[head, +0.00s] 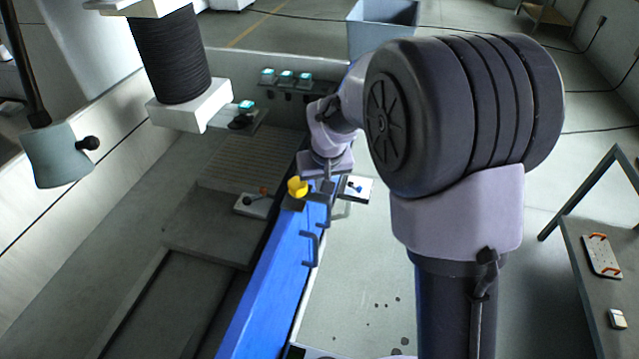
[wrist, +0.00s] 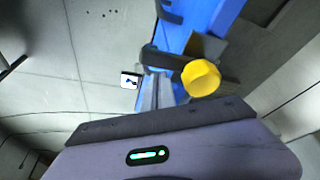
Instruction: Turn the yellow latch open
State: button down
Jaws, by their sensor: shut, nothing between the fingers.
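The yellow latch (head: 297,187) is a round knob on top of the blue rail-like panel (head: 262,285), near its far end. It also shows in the wrist view (wrist: 201,78), right of my fingers. My gripper (head: 327,192) is just right of the latch in the head view, pointing down. In the wrist view its fingers (wrist: 157,85) are together with nothing between them. A gap shows between fingers and latch there; I cannot tell whether they touch lower down. My arm hides part of the area behind.
A dark handle (head: 311,248) stands out from the blue panel's right side. A small white plate with a blue knob (head: 357,188) is close right of my gripper. A plate with an orange-tipped lever (head: 254,203) lies left of the latch. Open floor (head: 350,290) lies right of the panel.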

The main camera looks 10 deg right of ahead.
jog(key=shift+s+f, duration=0.1)
jog(key=shift+s, duration=0.15)
dwell(0.5)
